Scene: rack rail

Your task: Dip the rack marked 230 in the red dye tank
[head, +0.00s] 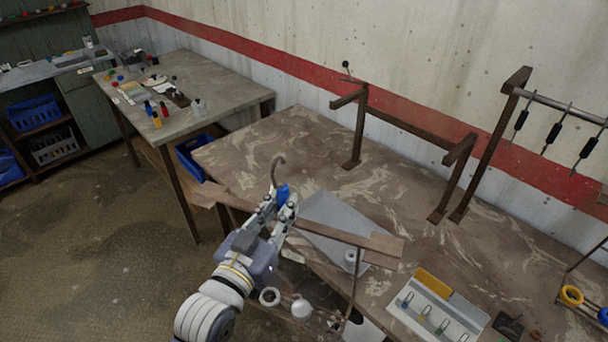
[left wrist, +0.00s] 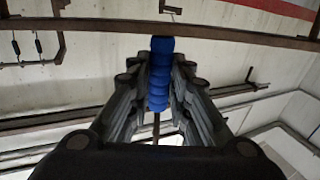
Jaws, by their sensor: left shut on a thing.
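My left gripper (head: 284,200) is shut on a blue ribbed handle (head: 283,192) with a curved metal hook (head: 278,168) above it. In the left wrist view the blue handle (left wrist: 160,75) stands between the two dark fingers (left wrist: 158,95). I cannot read any number on it, and what hangs below the handle is hidden by the gripper. Three hanging pieces with black grips (head: 553,133) hang from a grey rail (head: 565,107) at the right; no number 230 is readable. I cannot make out a red dye tank. My right gripper is not in view.
A brown bar (head: 345,236) runs close beside the gripper, over a grey sheet (head: 330,217) on the marbled table (head: 270,140). A dark frame (head: 405,127) stands farther back. A white tray (head: 415,322) lies front right. A second table (head: 215,80) stands back left.

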